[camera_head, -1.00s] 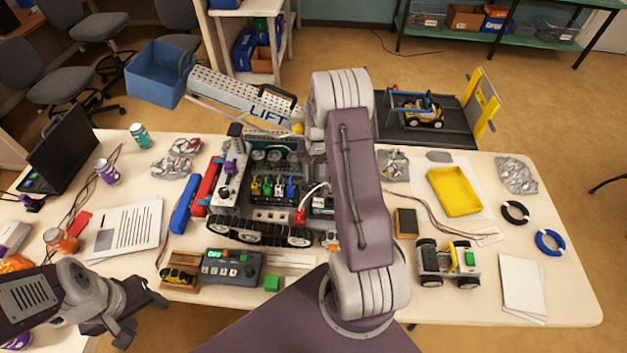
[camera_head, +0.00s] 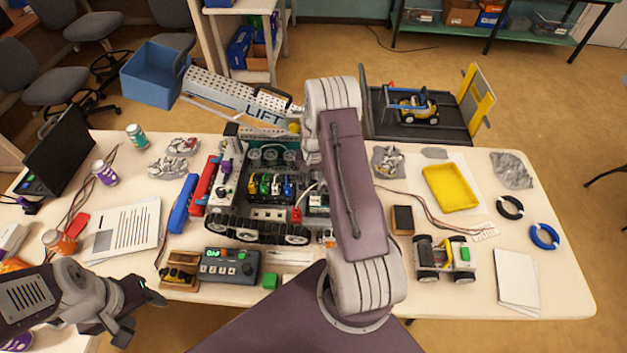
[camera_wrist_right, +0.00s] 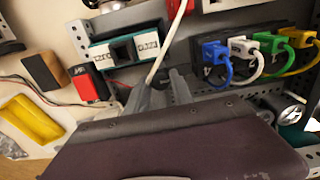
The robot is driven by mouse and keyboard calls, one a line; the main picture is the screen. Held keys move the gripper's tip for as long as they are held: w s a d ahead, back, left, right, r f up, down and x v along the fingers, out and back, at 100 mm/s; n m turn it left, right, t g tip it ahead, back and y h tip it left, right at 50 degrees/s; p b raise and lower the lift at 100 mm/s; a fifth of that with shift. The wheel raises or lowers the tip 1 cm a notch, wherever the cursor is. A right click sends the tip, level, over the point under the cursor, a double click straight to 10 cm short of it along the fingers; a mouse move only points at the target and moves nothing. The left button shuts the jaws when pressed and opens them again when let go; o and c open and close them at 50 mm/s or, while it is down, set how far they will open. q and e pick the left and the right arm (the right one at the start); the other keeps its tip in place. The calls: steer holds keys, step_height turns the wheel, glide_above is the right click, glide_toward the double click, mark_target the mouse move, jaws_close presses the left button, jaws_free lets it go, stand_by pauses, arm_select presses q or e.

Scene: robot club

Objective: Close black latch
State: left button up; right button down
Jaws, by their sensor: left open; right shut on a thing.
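The tracked robot (camera_head: 262,230) stands mid-table, with coloured plugs (camera_head: 270,185) in its dark panel. I cannot pick out the black latch for certain in either view. My right arm covers the right part of the robot in the head view, and its gripper is hidden there. My left gripper (camera_head: 142,314) is open and empty at the front left.
A small wheeled car (camera_head: 445,257) and a yellow tray (camera_head: 450,187) are to the right. A white beam marked LIFT (camera_head: 230,92) stands behind.

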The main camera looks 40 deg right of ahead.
mark_target(314, 183)
steer(key=n+b, duration=0.1)
steer(key=n, duration=0.4)
steer(key=shift+n, duration=0.3)
steer(key=n, duration=0.5)
steer(key=shift+n+b, duration=0.4)
steer(key=shift+n, duration=0.3)
steer(key=c, duration=1.1)
jaws_free()
step_height(314, 183, up, 8)
steer(key=shift+r+b, duration=0.15)
steer(key=shift+b, duration=0.7)
steer(key=shift+r, duration=0.45)
